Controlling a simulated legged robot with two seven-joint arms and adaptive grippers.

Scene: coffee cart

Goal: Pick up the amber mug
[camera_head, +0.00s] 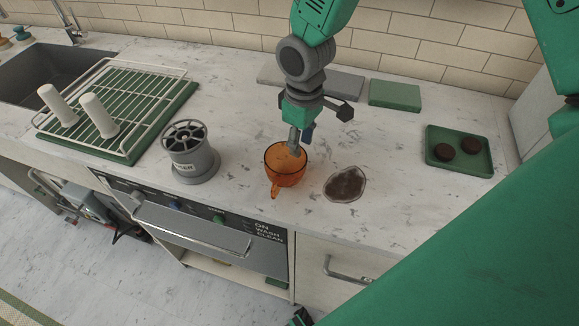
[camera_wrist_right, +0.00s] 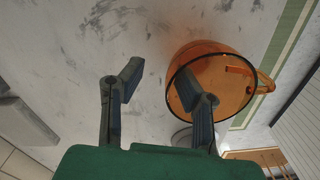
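The amber mug (camera_head: 287,176) is a see-through orange cup upright on the marble counter, its handle toward the front edge. In the right wrist view the amber mug (camera_wrist_right: 217,72) is at the right of centre. My right gripper (camera_head: 301,143) reaches down at the mug's far side. In the wrist view my right gripper (camera_wrist_right: 160,84) is open, its fingers wide apart. One finger overlaps the mug's opening, and the other is outside over bare counter. Nothing is clamped between them. Whether the finger touches the mug wall I cannot tell. My left gripper is not clearly seen.
A grey canister (camera_head: 196,164) stands left of the mug. A small dish of dark grounds (camera_head: 345,182) is close on its right. A green tray (camera_head: 480,165) with two dark pucks is farther right. A rack (camera_head: 150,100) holds white cylinders. The counter's front edge is close.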

